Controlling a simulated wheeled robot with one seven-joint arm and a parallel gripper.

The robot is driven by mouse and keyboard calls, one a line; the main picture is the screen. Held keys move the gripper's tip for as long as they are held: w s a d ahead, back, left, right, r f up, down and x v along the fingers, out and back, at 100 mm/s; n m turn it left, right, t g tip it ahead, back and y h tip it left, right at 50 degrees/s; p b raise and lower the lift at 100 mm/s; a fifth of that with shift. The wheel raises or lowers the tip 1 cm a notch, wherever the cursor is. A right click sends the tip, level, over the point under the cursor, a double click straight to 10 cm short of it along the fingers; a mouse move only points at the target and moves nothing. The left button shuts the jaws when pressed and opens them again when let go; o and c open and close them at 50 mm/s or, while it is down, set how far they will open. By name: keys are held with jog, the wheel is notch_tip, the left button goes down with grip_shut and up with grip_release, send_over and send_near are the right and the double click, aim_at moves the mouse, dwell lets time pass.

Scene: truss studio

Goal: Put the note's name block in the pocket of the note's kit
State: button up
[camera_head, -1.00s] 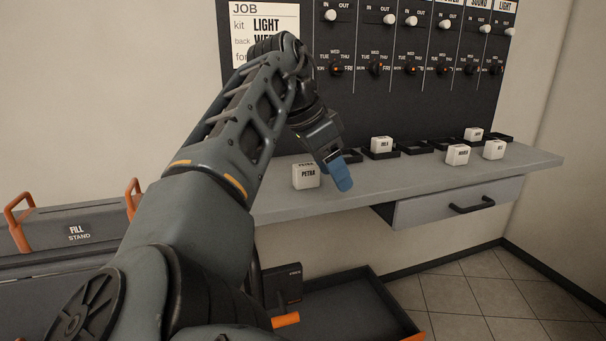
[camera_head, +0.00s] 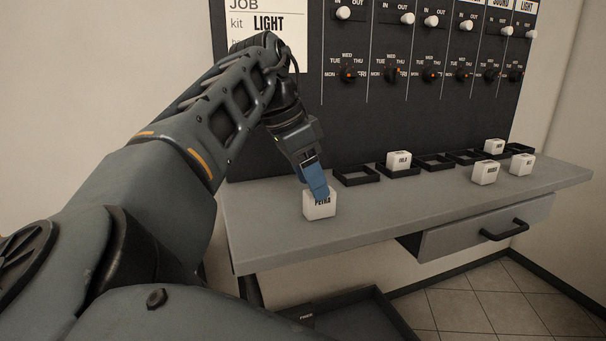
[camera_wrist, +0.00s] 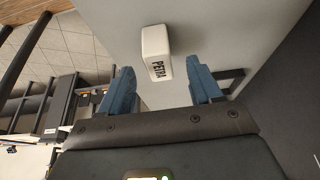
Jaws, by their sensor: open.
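The note (camera_head: 265,25) on the dark board reads JOB and kit LIGHT; my arm hides its lower lines. A white block marked PETRA (camera_head: 319,208) stands on the grey shelf near its left end. My gripper (camera_head: 318,190) is over this block in the head view, its blue fingers partly covering the block's top. In the wrist view my gripper (camera_wrist: 162,88) is open and empty, and the PETRA block (camera_wrist: 157,54) lies just beyond the fingertips, between their lines.
Black trays (camera_head: 356,176) line the back of the shelf; one holds a white block (camera_head: 399,160). More white blocks (camera_head: 485,173) stand at the right. A drawer (camera_head: 480,232) hangs below. The shelf's front middle (camera_head: 400,208) is clear.

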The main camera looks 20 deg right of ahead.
aim_at(313, 210)
jog(key=shift+x, duration=2.4)
jog(key=shift+c, duration=0.5)
jog(key=c, duration=1)
jog(key=shift+c, duration=0.2)
jog(key=shift+r, duration=0.15)
